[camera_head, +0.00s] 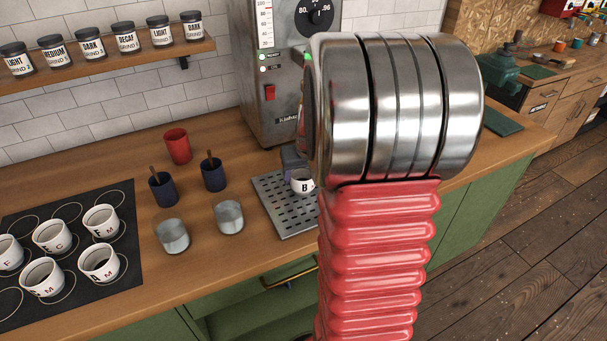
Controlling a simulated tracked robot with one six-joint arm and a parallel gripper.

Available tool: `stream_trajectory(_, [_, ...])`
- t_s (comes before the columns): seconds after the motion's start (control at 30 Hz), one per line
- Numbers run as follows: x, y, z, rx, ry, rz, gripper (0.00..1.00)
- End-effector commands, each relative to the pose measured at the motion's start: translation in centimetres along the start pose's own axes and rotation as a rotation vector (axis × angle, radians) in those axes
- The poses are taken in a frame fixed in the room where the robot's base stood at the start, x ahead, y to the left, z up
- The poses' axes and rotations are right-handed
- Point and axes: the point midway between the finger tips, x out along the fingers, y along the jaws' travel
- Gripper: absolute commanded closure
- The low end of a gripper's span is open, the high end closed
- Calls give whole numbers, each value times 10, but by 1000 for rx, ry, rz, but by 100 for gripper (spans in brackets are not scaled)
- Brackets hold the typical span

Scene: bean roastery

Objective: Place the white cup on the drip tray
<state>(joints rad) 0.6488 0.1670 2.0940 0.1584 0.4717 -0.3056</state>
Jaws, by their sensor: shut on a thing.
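A white cup marked B (303,184) shows over the right part of the metal drip tray (273,208), just left of my arm. My gripper (292,166) is shut on this cup; only a dark grey part of it shows behind the cup. The rest of the gripper and the cup's right side are hidden by my arm. The cup looks upright. I cannot tell whether its base touches the tray's slotted top or hangs slightly above it.
Several lettered white cups (99,258) stand on a black mat (118,200) at left. Two dark blue cups (213,175), a red cup (177,146) and two glasses (229,217) stand between mat and tray. A steel machine (262,110) stands behind the tray.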

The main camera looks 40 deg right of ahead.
Motion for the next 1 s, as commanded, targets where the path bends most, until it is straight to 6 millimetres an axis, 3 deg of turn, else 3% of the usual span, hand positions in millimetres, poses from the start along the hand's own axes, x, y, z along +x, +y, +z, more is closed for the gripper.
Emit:
stream_trajectory(0.33, [2, 0, 0, 1, 2, 0, 72])
stream_trajectory(0.37, [2, 0, 0, 1, 1, 0, 37])
stream_trajectory(0.6, [2, 0, 0, 1, 1, 0, 20])
stream_trajectory(1.0, [-4, 1, -1, 1, 1, 0, 20])
